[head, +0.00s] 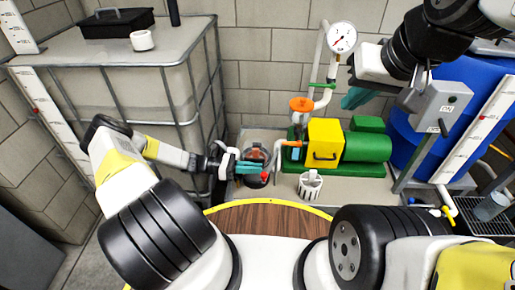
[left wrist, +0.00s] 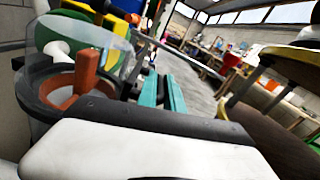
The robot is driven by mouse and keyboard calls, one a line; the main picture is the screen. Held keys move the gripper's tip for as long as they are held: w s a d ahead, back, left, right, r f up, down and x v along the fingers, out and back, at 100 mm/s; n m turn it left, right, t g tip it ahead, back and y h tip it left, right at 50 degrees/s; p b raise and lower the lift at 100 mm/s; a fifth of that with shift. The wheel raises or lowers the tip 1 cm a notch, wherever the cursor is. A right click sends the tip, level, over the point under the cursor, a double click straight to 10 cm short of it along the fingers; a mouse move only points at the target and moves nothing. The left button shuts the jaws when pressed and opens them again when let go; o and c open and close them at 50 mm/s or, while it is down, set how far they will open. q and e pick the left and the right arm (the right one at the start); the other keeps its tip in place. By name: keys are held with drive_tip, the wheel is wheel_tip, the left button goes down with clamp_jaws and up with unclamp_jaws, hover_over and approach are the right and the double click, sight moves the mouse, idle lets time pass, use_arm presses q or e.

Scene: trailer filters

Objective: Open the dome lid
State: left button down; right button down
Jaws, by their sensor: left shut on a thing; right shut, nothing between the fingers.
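The clear dome lid (left wrist: 95,38) shows in the left wrist view. It looks tilted up above the dark round rim of its housing (left wrist: 45,100), with an orange-brown part inside. In the head view the lid (head: 257,152) is small, on the dark pot left of the green pump. My left gripper (head: 250,167) reaches in from the left with its teal fingers at the pot. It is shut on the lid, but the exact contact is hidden. My right gripper (head: 355,98) is shut and empty, raised at the upper right in front of the wall.
The yellow and green pump (head: 350,147) stands right of the pot, with a gauge (head: 342,37) above. A white slotted basket (head: 310,184) stands on the floor in front. A large caged tank (head: 140,90) is at left and a blue drum (head: 455,85) at right.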

sight(255, 155)
idle(0.8)
use_arm(q)
drive_tip(key=shift+w+a+r+n, duration=0.1)
drive_tip(key=shift+w+r+n, duration=0.2)
drive_tip(key=shift+r+n, duration=0.4)
drive_tip(key=w+r+n, duration=0.1)
drive_tip(key=r, duration=0.1)
drive_tip(key=w+r+n, duration=0.1)
drive_tip(key=r+n, duration=0.1)
drive_tip(key=w+r+n, duration=0.1)
drive_tip(key=r, duration=0.1)
drive_tip(key=shift+w, duration=0.1)
drive_tip(key=shift+w+r, duration=0.7)
drive_tip(key=shift+r, duration=0.1)
